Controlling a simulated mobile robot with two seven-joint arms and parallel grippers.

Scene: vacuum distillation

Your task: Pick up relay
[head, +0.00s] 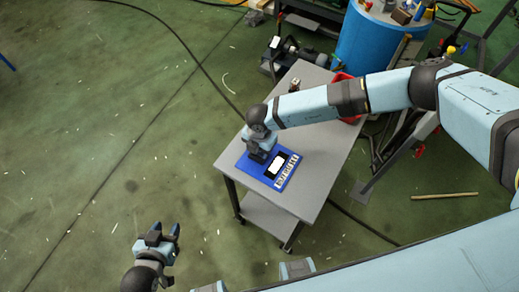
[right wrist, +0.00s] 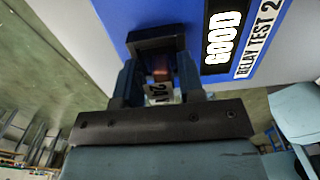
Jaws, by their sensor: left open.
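The relay (right wrist: 160,70) is a small block with a brownish, see-through body and a pale label reading "24". It sits at a black socket (right wrist: 157,40) on the blue relay test board (right wrist: 112,22). My right gripper (right wrist: 160,80) has one finger on each side of the relay; whether they press on it cannot be told. In the head view my right gripper (head: 259,154) is over the blue board (head: 285,181) and hides the relay. My left gripper (head: 162,235) is open and empty, away from the table at the lower left.
The board's display (right wrist: 222,35) reads "GOOD", beside a "RELAY TEST 2" label (right wrist: 258,38). The board lies on a grey table (head: 318,175). A red bin (head: 343,78) is partly behind my right arm. A blue drum (head: 368,40) stands behind the table. The green floor at left is mostly clear.

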